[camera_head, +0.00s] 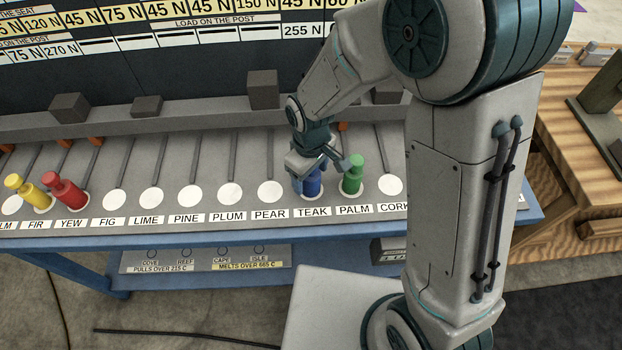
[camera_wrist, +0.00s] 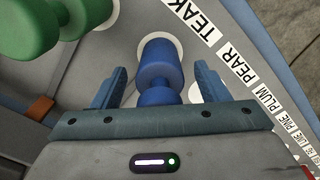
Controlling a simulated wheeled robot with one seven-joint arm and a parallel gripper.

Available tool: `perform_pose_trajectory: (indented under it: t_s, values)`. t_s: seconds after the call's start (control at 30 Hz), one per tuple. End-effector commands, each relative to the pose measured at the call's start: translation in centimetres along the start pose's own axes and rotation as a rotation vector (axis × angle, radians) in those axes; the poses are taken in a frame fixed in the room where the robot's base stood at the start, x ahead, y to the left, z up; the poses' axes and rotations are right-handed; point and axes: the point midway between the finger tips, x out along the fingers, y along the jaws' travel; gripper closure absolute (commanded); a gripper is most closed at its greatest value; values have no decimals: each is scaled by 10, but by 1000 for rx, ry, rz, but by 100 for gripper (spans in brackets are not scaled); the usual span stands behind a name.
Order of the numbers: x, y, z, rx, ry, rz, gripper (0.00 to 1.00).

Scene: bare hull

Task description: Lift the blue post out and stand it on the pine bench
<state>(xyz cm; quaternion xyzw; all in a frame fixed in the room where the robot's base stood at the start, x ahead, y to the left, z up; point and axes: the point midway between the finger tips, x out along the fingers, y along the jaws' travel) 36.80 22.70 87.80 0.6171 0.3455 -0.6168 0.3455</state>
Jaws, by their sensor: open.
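The blue post (camera_head: 312,183) stands on the white disc at the TEAK label on the grey board. My gripper (camera_head: 324,163) is at it from above and behind, with its jaws apart. In the wrist view the blue post (camera_wrist: 160,68) shows between the two open fingers (camera_wrist: 158,90), with a gap on each side. The pine bench (camera_head: 560,130) is at the right, partly hidden behind my arm.
A green post (camera_head: 351,175) stands close beside at PALM; it also shows in the wrist view (camera_wrist: 30,28). Red (camera_head: 64,190) and yellow (camera_head: 27,190) posts stand at the left. Grey blocks (camera_head: 263,90) line the ledge behind. A dark stand (camera_head: 600,110) occupies part of the bench.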

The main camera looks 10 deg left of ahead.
Motion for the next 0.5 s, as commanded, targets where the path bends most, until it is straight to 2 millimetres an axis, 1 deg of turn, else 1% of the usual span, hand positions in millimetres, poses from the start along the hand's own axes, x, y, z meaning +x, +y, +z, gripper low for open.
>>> perform_pose_trajectory:
  t_s: [0.07,0.1,0.17,0.2,0.27,0.3,0.33,0.5]
  values:
    - [0,0,0,0,0,0,32]
    - [0,0,0,0,0,0,43]
    - [0,0,0,0,0,0,60]
    - [0,0,0,0,0,0,71]
    - [0,0,0,0,0,0,88]
    - [0,0,0,0,0,0,99]
    - [-1,0,0,0,1,1,100]
    - [-1,0,0,0,1,1,100]
